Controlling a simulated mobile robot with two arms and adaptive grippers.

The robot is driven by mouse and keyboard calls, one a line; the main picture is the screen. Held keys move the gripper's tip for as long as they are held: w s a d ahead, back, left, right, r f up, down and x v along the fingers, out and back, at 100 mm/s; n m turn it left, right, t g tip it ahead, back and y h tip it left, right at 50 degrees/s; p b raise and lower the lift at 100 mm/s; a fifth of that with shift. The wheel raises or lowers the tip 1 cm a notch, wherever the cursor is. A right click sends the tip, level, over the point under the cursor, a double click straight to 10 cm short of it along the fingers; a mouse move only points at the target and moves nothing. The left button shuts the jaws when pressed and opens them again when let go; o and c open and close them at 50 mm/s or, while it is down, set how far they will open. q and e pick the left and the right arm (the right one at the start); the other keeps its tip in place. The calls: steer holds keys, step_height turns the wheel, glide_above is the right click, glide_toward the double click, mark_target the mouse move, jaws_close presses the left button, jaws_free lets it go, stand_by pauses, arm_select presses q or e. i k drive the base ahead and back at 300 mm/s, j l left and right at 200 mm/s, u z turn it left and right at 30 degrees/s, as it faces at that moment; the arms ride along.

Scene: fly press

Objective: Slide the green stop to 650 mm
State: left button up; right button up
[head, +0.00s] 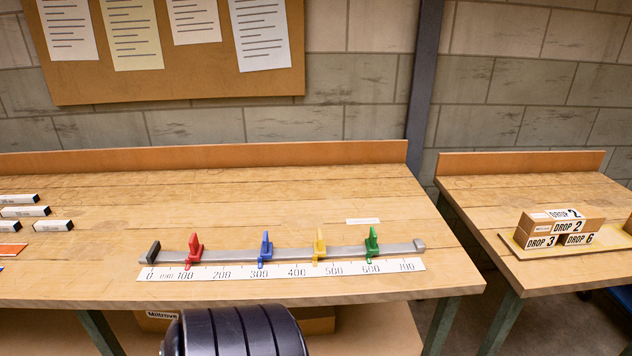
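The green stop (372,243) sits upright on the grey rail (220,256), near the rail's right end. It stands right above the 600 mark of the white scale strip (300,273), which runs along the front of the rail from 0 at the left to 700 at the right. The small print between the marks is too fine to read. Neither of my grippers is in view, and nothing touches the green stop.
Yellow (320,245), blue (266,247) and red (194,249) stops sit on the rail left of the green one. The rail right of it is clear up to the grey end block (419,245). A white label (362,221) lies behind the rail.

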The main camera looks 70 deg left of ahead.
mark_target(371, 245)
steer(key=u, duration=1.8)
